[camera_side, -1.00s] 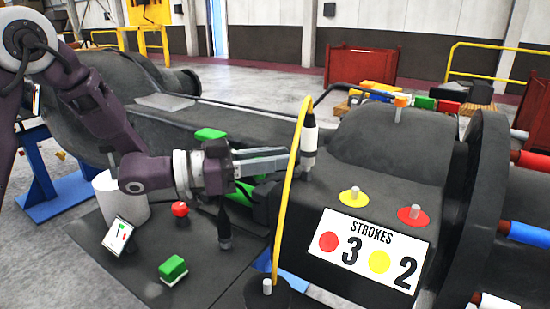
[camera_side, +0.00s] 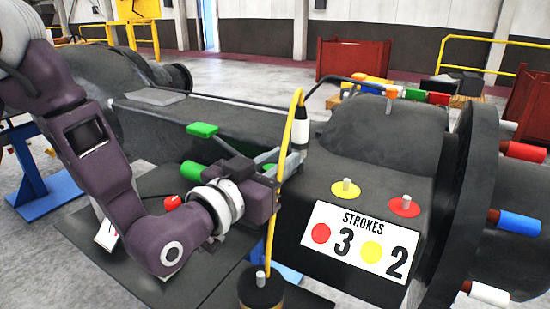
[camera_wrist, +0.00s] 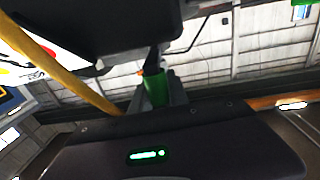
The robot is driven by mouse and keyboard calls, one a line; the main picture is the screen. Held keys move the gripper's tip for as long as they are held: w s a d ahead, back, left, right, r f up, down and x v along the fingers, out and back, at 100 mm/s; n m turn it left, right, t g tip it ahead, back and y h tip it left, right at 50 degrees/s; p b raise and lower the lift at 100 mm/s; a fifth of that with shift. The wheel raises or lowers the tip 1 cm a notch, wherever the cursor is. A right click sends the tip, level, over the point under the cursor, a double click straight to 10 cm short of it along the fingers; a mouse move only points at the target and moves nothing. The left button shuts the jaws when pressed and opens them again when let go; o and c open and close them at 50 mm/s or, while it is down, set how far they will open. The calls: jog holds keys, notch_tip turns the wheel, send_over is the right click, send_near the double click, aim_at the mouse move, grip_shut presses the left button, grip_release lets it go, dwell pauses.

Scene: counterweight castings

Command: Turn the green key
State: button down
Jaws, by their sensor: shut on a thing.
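My gripper (camera_side: 272,160) is beside the dark machine housing, behind the yellow hose in the side view. In the wrist view, its jaws (camera_wrist: 157,95) are shut on a green cylindrical piece with a dark stem, which I take to be the green key (camera_wrist: 156,86). The gripper hides most of the key's place in the side view. A separate flat green piece (camera_side: 202,130) sits on the machine behind.
A yellow hose (camera_side: 284,165) rises close in front of my gripper from a black round base (camera_side: 260,291). A black-and-white pointed piece (camera_side: 300,130) stands just behind. A STROKES sign (camera_side: 360,243) and yellow (camera_side: 346,189) and red (camera_side: 404,206) discs with pegs lie to the right.

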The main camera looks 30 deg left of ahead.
jog(key=shift+d+n+y, duration=0.25)
jog(key=shift+n+y, duration=0.25)
jog(key=shift+y, duration=0.3)
jog(key=shift+r, duration=0.15)
jog(key=c, duration=1.3)
grip_release()
jog(key=shift+o, duration=0.2)
jog(key=s+r, duration=0.5)
jog(key=r, duration=0.2)
